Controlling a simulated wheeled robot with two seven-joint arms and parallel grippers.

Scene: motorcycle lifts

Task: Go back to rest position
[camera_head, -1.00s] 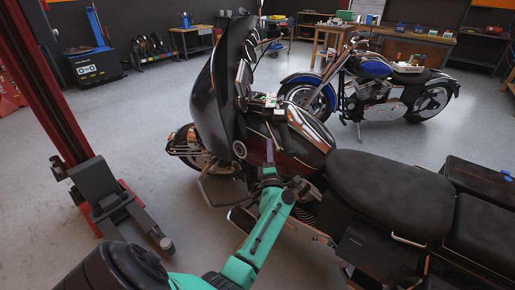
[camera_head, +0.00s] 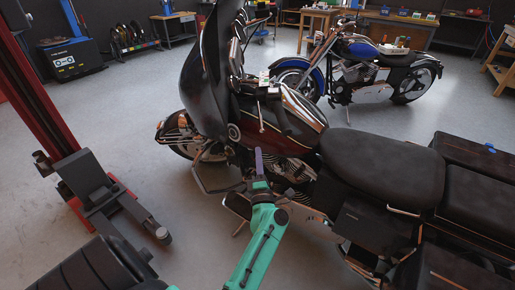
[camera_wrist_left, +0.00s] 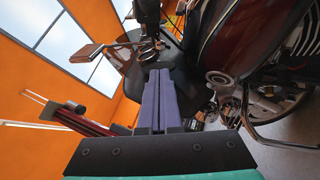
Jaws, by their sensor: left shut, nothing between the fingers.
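My left arm comes in from the bottom of the head view, and its shut left gripper (camera_head: 259,163) points at the side of the dark touring motorcycle (camera_head: 300,125). The purple fingers lie together with nothing between them. In the left wrist view the closed fingers (camera_wrist_left: 158,100) point up the picture, with the motorcycle (camera_wrist_left: 240,45) behind and to the right. I cannot tell whether the fingertips touch the motorcycle. My right gripper is not in view.
A red lift post (camera_head: 45,105) with a dark foot (camera_head: 95,190) stands at the left. A blue motorcycle (camera_head: 365,65) stands behind. Workbenches (camera_head: 400,22) line the back wall. Grey floor (camera_head: 120,120) is clear between the post and the touring motorcycle.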

